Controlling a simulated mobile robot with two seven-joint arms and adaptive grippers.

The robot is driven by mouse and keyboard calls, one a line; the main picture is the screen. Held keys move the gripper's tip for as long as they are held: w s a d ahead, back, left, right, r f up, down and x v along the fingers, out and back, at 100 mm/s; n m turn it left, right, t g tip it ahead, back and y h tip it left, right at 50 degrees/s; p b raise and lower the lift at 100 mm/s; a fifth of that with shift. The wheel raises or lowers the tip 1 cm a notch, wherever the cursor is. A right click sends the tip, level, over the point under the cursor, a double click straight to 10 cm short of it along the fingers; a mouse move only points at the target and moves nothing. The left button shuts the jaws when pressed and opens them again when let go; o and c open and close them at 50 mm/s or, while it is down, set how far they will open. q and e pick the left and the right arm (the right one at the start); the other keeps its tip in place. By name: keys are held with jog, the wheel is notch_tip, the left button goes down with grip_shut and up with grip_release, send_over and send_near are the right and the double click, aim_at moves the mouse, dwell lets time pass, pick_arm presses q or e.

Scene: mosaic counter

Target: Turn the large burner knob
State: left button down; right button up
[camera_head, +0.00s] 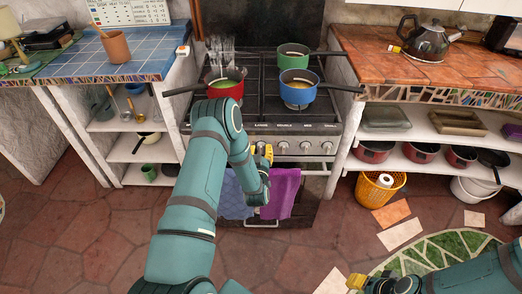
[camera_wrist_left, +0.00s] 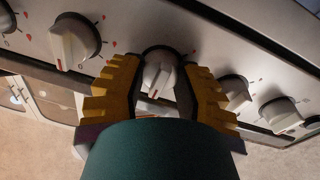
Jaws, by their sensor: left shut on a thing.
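The stove (camera_head: 320,130) has a row of silver burner knobs along its front panel. My left gripper (camera_head: 262,152) is at this panel, and its yellow fingers are on either side of one knob (camera_wrist_left: 160,74), shut on it. The knob's raised grip, with a reddish mark at its lower end, shows between the fingers in the left wrist view. I cannot tell from the labels which burner it serves.
A red pot (camera_head: 225,88), a blue pot (camera_head: 298,90) and a green pot (camera_head: 293,60) stand on the stove. A blue towel (camera_head: 235,196) and a purple towel (camera_head: 282,192) hang on the oven handle. Counters flank the stove. Neighbouring knobs are close to the left fingers.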

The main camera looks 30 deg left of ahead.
pick_arm(q)
jog(key=shift+a+r, duration=0.1)
jog(key=shift+a, duration=0.05)
jog(key=c, duration=0.5)
grip_release()
jog(key=shift+c, duration=0.2)
jog(key=shift+s, duration=0.15)
jog(key=v, duration=1.1)
jog(key=shift+s+d, duration=0.3)
